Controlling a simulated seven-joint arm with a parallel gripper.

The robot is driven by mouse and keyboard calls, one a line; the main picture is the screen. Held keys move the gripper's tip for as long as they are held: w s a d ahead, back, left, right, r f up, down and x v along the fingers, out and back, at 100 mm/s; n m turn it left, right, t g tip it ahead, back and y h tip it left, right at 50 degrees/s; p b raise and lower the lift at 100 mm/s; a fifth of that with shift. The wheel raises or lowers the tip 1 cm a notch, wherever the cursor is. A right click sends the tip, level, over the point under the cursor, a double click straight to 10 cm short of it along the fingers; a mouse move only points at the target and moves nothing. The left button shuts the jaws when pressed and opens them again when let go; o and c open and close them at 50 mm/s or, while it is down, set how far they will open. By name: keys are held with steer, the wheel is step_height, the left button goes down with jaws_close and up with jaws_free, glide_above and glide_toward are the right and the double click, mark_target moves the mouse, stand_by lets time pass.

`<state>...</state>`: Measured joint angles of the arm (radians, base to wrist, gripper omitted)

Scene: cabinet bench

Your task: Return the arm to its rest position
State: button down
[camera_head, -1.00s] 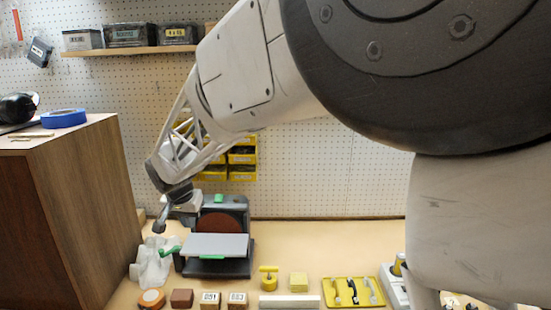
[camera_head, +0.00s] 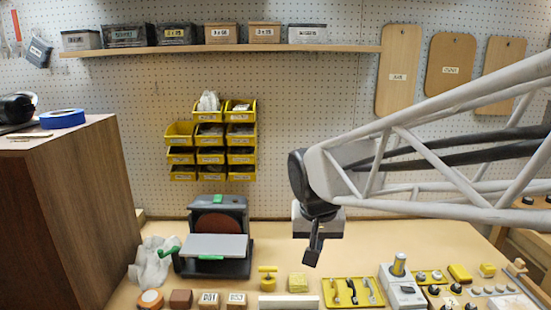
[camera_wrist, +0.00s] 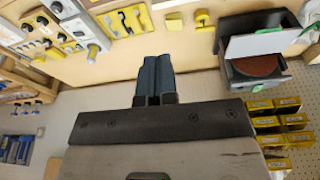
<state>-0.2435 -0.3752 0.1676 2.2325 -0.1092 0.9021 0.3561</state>
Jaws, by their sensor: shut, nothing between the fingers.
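My gripper (camera_head: 313,250) hangs in the air above the bench, pointing down, in the middle right of the head view. My arm reaches in from the right edge. In the wrist view my gripper's fingers (camera_wrist: 158,68) are side by side and shut, with nothing held. The bench (camera_head: 275,238) below and behind it is bare wood there.
A sander (camera_head: 216,240) stands left of my gripper, with a wooden cabinet (camera_head: 60,215) further left. Along the front lie a yellow tray of handles (camera_head: 352,304), a yellow block (camera_head: 297,282) and a control panel (camera_head: 400,290). Yellow bins (camera_head: 210,140) hang behind.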

steer(key=s+d+f, duration=0.2)
steer(key=s+d, duration=0.3)
steer(key=s, duration=0.3)
steer(key=s+d+f, duration=0.1)
steer(key=s+d, duration=0.4)
steer(key=s, duration=0.4)
steer(key=shift+d+f, duration=0.2)
steer(key=shift+f, duration=0.2)
